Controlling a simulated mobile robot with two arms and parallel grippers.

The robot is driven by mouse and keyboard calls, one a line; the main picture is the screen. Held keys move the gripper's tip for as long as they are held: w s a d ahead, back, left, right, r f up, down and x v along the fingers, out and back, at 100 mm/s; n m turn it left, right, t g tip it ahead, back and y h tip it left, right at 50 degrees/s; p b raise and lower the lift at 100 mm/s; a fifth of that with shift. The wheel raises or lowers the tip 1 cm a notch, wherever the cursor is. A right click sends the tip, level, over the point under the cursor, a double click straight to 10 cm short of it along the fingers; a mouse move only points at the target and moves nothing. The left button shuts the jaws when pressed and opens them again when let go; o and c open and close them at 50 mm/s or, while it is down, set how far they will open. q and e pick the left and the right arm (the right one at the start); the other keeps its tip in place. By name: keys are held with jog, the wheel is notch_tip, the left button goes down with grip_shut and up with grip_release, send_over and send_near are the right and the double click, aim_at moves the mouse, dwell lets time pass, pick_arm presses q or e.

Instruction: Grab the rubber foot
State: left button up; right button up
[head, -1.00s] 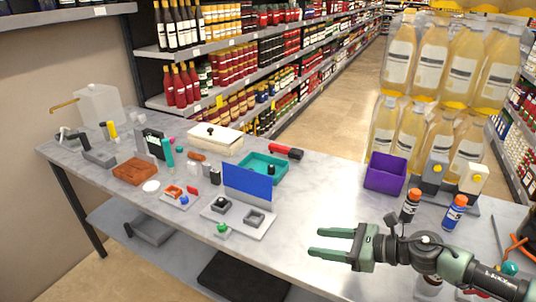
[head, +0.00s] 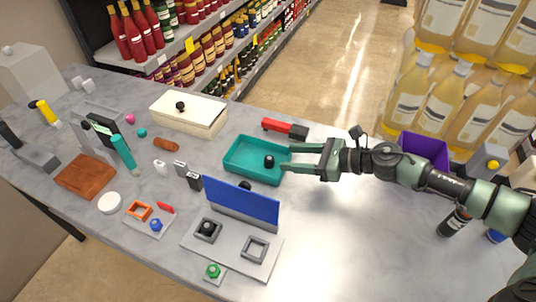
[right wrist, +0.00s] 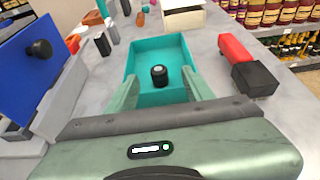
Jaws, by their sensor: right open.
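The rubber foot appears to be the small black cylinder (head: 269,161) standing inside the teal tray (head: 238,172), towards its right side. In the right wrist view the black cylinder (right wrist: 159,76) shows straight ahead, between the lines of my two fingers and a little beyond them. My right gripper (head: 289,158) is open and empty, with its green fingertips at the tray's right edge, pointing at the cylinder. The fingers do not appear to touch it. My left gripper is not in view.
A blue upright panel (head: 240,203) with a black knob behind it stands on a grey fixture close to the tray. A red and black tool (head: 285,128) lies behind the tray. A cream box (head: 188,115) stands at the back, and a purple bin (head: 424,150) is behind my right arm.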

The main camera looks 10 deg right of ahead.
aim_at(269, 158)
jog(key=p+x, duration=0.1)
jog(key=x, duration=0.3)
jog(key=shift+a+f+p, duration=0.3)
jog(key=shift+a+p, duration=0.05)
jog(key=shift+p, duration=0.05)
jog(key=shift+w+a+f, duration=0.2)
jog(key=shift+w+a, duration=0.05)
jog(key=shift+s, duration=0.1)
jog(key=c, duration=1.1)
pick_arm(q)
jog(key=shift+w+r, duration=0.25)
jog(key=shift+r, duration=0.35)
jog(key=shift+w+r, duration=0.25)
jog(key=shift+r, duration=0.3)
pick_arm(e)
grip_shut()
jog(key=shift+r, duration=0.1)
